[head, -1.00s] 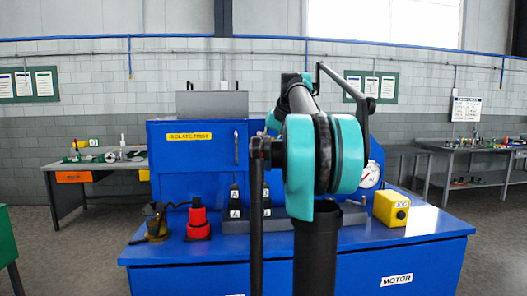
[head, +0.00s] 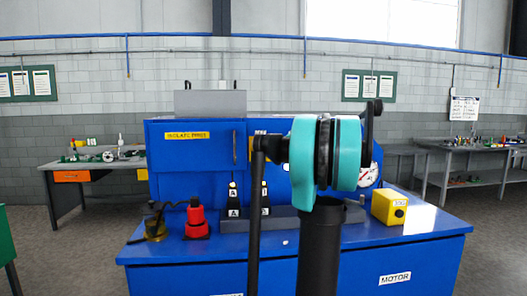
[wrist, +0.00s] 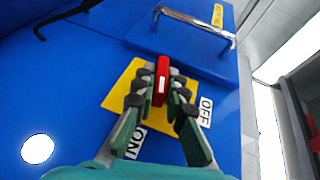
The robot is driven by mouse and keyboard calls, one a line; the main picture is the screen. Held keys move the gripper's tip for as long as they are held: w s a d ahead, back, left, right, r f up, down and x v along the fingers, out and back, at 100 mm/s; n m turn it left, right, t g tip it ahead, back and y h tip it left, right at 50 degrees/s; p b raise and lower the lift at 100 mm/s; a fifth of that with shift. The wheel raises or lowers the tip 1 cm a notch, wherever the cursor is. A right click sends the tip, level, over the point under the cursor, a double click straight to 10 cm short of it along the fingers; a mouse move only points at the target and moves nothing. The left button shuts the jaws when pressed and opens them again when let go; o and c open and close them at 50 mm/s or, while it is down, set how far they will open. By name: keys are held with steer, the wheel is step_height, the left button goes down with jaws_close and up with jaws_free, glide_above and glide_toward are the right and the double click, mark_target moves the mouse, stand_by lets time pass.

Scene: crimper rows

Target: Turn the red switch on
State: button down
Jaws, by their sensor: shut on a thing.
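The red switch (wrist: 161,80) is a narrow red lever on a yellow plate (wrist: 122,82) fixed to a blue panel, seen in the wrist view. An ON label (wrist: 137,142) is at the lower left of the plate and an OFF label (wrist: 206,108) at its right edge. My gripper (wrist: 162,88) is shut on the red lever, with dark padded fingertips on both sides of it. I cannot tell the lever's exact angle. In the head view my arm hides most of the switch area and the gripper.
A metal handle (wrist: 195,24) stands out from the blue panel above the switch. In the head view, a red-and-black device (head: 197,221) and a yellow box (head: 389,207) sit on the blue bench (head: 220,258). A grey box (head: 210,103) is on top of the cabinet.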

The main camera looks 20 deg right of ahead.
steer(key=shift+f+m+t+y, duration=0.1)
steer(key=shift+m+t+y, duration=0.4)
steer(key=shift+y, duration=0.6)
steer(key=c, duration=1.6)
jaws_free()
steer(key=shift+o, duration=0.2)
steer(key=v, duration=1.2)
steer(key=shift+f, duration=0.25)
